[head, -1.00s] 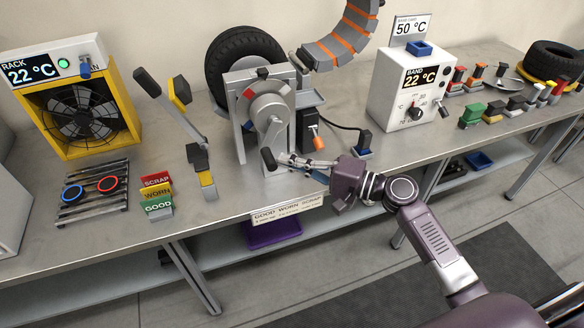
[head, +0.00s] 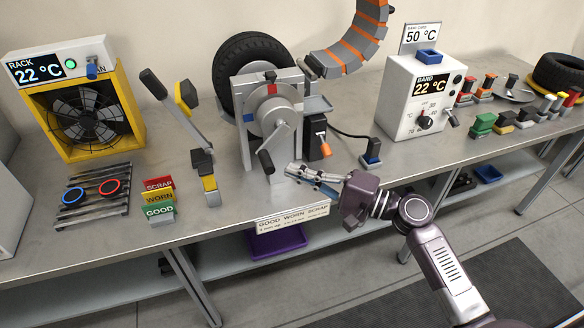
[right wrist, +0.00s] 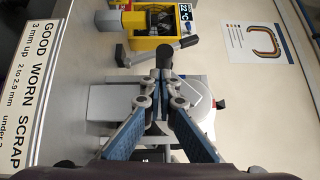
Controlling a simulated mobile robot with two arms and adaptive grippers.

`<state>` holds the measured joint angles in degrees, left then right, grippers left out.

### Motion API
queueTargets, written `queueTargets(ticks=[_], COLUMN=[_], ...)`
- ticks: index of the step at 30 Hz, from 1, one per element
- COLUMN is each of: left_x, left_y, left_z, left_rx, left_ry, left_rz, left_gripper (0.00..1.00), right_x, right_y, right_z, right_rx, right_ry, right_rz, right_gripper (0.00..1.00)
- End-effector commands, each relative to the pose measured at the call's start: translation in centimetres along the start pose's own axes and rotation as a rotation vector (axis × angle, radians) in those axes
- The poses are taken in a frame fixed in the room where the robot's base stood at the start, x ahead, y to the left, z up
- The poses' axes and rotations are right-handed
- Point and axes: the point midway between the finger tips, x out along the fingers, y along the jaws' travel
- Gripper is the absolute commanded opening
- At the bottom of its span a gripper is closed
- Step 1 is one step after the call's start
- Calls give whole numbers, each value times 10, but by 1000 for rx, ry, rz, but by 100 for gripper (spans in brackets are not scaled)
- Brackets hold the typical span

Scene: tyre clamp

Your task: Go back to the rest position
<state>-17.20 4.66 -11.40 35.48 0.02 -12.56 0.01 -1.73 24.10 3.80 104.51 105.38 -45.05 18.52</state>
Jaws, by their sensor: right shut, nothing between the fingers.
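My right gripper (head: 290,170) is above the bench's front part, just right of the clamp's crank handle (head: 265,162). Its fingers are shut and hold nothing. In the right wrist view the fingertips (right wrist: 162,97) are together, and a black handle (right wrist: 164,57) shows just beyond them; a small gap seems to part them in the head view. The crank sits on the grey tyre clamp (head: 243,140), with a tyre (head: 228,62) behind it. My left gripper is not in view.
The bench (head: 110,232) carries a yellow fan rack (head: 130,95), a long-handled lever (head: 175,108), a band heater box (head: 400,100) and several coloured blocks at right. A GOOD WORN SCRAP sign (head: 292,218) is at the front edge. Open floor lies in front.

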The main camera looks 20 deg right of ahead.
Motion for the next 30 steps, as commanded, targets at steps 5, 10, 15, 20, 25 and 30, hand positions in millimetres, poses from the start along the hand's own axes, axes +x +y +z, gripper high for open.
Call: queueTargets(ticks=[5, 10, 15, 20, 25, 30], left_x=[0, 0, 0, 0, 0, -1], left_y=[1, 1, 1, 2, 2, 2], left_z=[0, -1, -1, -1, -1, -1], left_rx=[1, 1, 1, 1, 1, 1], left_ry=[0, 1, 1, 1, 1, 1], left_rz=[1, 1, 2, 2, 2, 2], left_gripper=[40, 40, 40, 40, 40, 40], right_x=[-41, -73, -91, -96, -96, -106], right_y=[1, 1, 1, 0, 26, 126], right_z=[0, 0, 1, 1, -9, -32], right_rx=[1, 1, 1, -1, 5, 7], right_ry=[1, 0, -2, -2, 33, 145], right_rz=[4, 2, 2, 1, 48, 240], right_gripper=[0, 0, 0, 0, 0, 0])
